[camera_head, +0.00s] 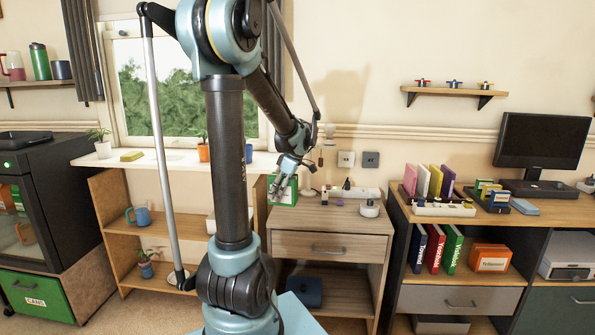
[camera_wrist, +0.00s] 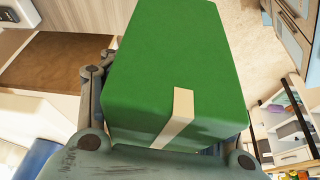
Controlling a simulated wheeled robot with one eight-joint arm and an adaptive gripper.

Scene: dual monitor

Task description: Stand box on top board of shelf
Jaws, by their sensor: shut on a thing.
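My gripper (camera_head: 284,178) is shut on a green box (camera_head: 289,198), held at the left end of the drawer cabinet's top in the head view. In the wrist view the box (camera_wrist: 180,60) fills the middle, with a pale tape strip on its near side. In the head view I cannot tell whether the box touches the cabinet top. An open wooden shelf (camera_head: 130,226) stands left of my arm under the window; part of it is hidden behind my arm.
The white sill board (camera_head: 180,160) above the shelf holds plants and a yellow block. The shelf's boards hold a blue mug (camera_head: 139,216) and a potted plant (camera_head: 146,264). The drawer cabinet (camera_head: 325,245) has a power strip and small items on top. A desk with a monitor (camera_head: 541,141) stands right.

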